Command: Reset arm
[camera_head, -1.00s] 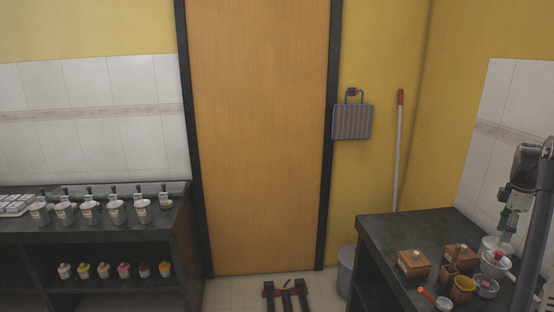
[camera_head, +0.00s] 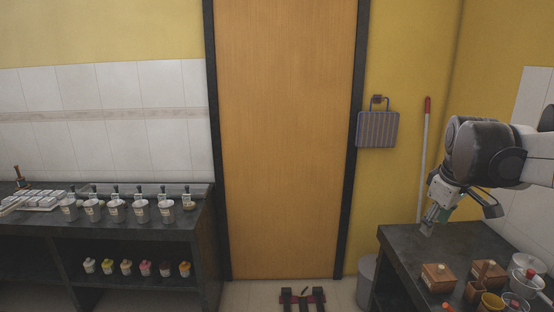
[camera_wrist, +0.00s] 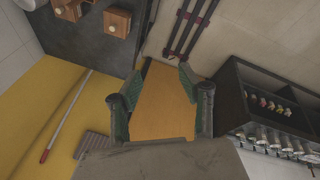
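My gripper (camera_head: 455,215) hangs at the right in the head view, above the dark right counter (camera_head: 405,242) and apart from it. The wrist view shows my gripper (camera_wrist: 161,73) with its two green-padded fingers spread and nothing between them. Several steel canisters (camera_head: 117,211) stand in a row on the left counter (camera_head: 208,222), each with a dark handle or knob showing above it. They also show small at the right edge of the wrist view (camera_wrist: 287,143).
Small jars (camera_head: 126,267) line the left shelf. A door (camera_head: 285,140), a bin (camera_head: 366,280) and a pole (camera_head: 424,160) stand between the counters.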

